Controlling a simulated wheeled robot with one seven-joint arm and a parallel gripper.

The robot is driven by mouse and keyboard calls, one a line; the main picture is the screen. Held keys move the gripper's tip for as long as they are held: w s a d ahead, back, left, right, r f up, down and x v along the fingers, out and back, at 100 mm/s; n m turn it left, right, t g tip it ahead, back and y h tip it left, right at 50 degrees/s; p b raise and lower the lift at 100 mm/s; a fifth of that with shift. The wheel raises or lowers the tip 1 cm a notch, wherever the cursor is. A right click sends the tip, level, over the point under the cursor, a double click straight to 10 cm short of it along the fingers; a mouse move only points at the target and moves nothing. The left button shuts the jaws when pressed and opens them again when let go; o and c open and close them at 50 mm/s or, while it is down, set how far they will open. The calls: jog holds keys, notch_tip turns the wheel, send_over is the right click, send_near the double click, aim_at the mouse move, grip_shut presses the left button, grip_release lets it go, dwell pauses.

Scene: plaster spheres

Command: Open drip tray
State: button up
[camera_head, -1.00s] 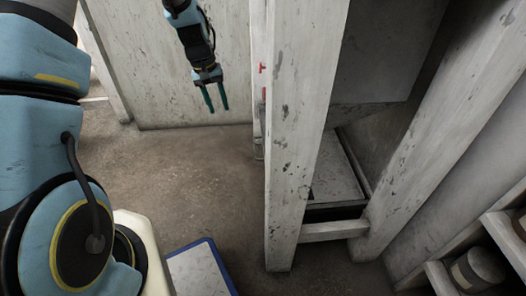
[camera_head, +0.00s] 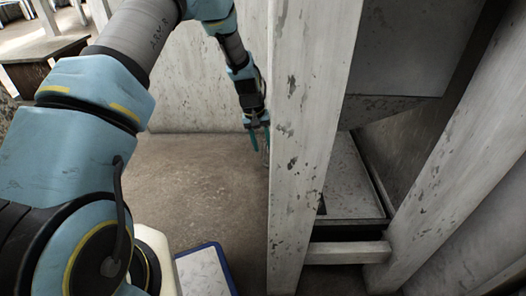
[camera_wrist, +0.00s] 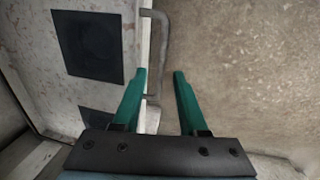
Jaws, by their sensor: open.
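The drip tray (camera_head: 345,185) is a flat, pale, worn tray low between the white posts, under a grey hopper-like body. In the wrist view its pale top (camera_wrist: 103,18) with dark square patches fills the left. A thin grey bar handle (camera_wrist: 163,45) runs along its right edge. My gripper (camera_wrist: 160,71) is open and empty, its two green fingers on either side of the handle's line in the picture. I cannot tell how far above the handle they are. In the head view my gripper (camera_head: 257,140) is just left of the front post, which may hide part of it.
The thick white post (camera_head: 308,150) stands right beside my gripper. A low crossbar (camera_head: 347,253) joins it to another slanted post (camera_head: 455,150). The brown floor (camera_head: 195,180) to the left is clear. A blue-edged pale panel (camera_head: 204,272) is at the bottom.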

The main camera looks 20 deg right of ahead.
jog(key=shift+d+f, duration=0.1)
jog(key=shift+f, duration=0.65)
jog(key=shift+c, duration=0.3)
grip_shut()
dwell(0.6)
